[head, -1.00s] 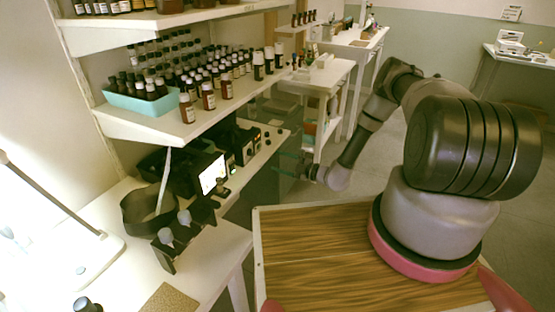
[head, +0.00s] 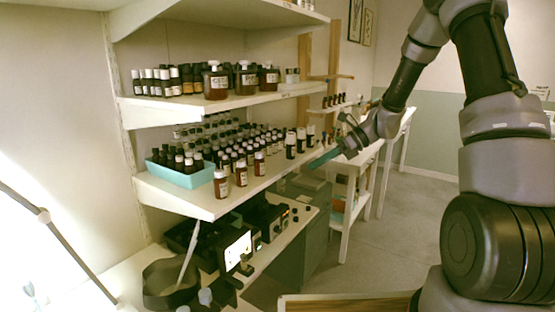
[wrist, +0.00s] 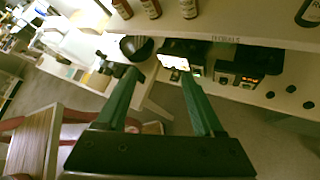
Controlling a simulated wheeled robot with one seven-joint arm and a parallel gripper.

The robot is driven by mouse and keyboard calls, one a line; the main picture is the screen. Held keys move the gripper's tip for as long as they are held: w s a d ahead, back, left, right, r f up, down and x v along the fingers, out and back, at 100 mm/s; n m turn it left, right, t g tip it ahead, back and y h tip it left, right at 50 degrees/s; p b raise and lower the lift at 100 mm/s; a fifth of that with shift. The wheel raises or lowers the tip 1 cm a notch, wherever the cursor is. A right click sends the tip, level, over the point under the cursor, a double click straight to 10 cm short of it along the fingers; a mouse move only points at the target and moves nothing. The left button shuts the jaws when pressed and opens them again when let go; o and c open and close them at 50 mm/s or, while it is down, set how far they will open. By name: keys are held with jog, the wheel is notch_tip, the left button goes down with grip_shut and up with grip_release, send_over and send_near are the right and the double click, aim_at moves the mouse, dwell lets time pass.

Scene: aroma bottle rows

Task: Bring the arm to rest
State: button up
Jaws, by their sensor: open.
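My gripper (head: 333,152) is raised in front of the right end of the middle shelf (head: 208,208) in the head view, with my arm reaching up from the right. In the wrist view my gripper (wrist: 158,82) shows two green fingers spread apart with nothing between them. Beyond the fingers are the counter with a small lit screen (wrist: 173,62) and a dark round bowl-like thing (wrist: 137,47).
Several brown bottles and a teal tray (head: 200,178) stand on the middle shelf. Larger amber bottles (head: 216,82) stand on the upper shelf (head: 135,115). Dark devices (head: 262,222) sit on the counter below. Open floor (head: 400,200) lies right of the shelves.

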jog(key=s+d+r+n+t+h, duration=0.4)
jog(key=s+d+r+n, duration=0.2)
jog(key=s+r+n, duration=0.3)
jog(key=s+d+r+n+t+h, duration=0.3)
jog(key=s+d+r+n+h, duration=0.2)
jog(key=s+r+n, duration=0.5)
jog(key=s+d+r, duration=0.1)
jog(key=s+r, duration=0.1)
jog(key=s, duration=0.2)
jog(key=shift+s+d+r+t, duration=0.2)
jog(key=shift+d+r+t, duration=0.1)
jog(key=shift+t, duration=0.1)
jog(key=shift+w, duration=0.15)
